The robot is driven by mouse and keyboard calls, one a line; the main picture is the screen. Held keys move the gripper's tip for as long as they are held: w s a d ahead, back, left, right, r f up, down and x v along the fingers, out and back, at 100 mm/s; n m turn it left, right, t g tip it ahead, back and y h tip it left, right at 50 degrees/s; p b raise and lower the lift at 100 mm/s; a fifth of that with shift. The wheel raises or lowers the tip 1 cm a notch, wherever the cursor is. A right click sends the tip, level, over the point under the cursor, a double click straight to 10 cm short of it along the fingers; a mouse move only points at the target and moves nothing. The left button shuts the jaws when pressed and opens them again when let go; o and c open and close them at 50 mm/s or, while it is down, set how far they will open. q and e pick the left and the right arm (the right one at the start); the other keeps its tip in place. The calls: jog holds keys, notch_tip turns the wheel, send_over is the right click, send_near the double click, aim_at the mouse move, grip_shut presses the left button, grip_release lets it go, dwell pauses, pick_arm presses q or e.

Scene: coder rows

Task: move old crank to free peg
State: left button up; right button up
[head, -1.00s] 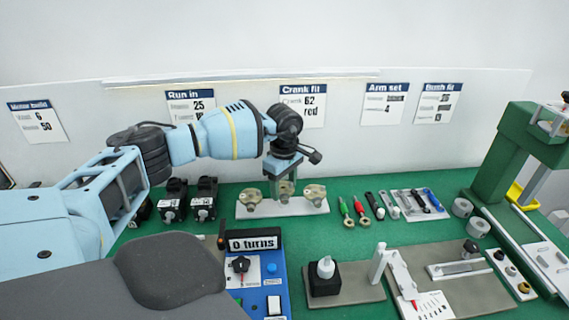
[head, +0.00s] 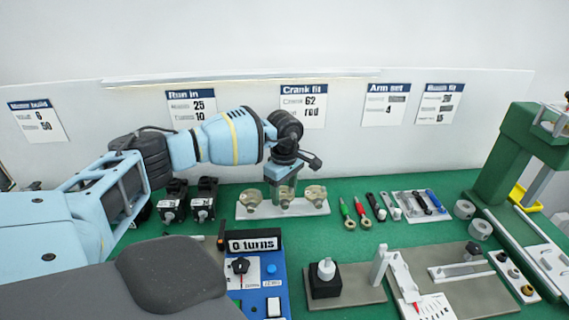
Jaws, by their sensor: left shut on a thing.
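A white board (head: 240,214) at the back of the green bench carries brass-coloured pieces, one at the left (head: 250,199) and one at the right (head: 316,194). My left gripper (head: 284,193) points down at the board's middle, between these two. It is shut on a small piece that I take to be the old crank, mostly hidden by the fingers. The peg under the gripper is hidden, and I cannot tell whether the held piece touches it. My right gripper is not in view.
Two black motors (head: 204,199) stand left of the board. Tools with green and red handles (head: 361,210) lie to its right. A blue "0 turns" box (head: 262,270) and a black block with a white top (head: 325,280) stand in front. Green bench between is clear.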

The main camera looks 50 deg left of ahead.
aim_at(284, 194)
pick_arm(q)
jog(key=shift+f, duration=0.15)
dwell(0.5)
jog(key=o, duration=1.1)
notch_tip(284, 194, up, 8)
jog(key=shift+f, duration=0.1)
